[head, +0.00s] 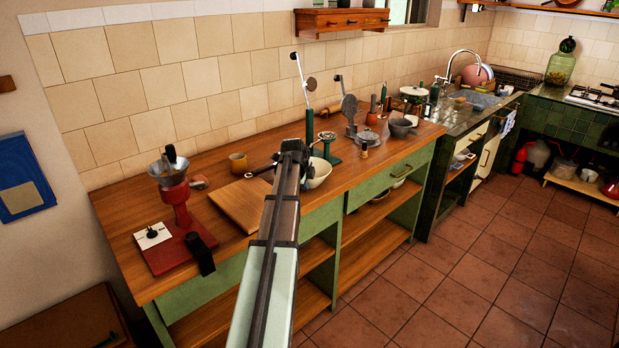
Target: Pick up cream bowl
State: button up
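My arm reaches in from the bottom, and my gripper (293,150) appears at or just above the bowl's left side. The gripper and arm hide the left part of the bowl. I cannot tell whether the gripper touches the bowl, or whether its fingers are open or shut.
A red grinder (179,200) stands further left. A grey pan (401,127) is to the right.

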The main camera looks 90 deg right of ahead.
jog(key=shift+c, duration=0.2)
grip_shut()
jog(key=shift+r, duration=0.1)
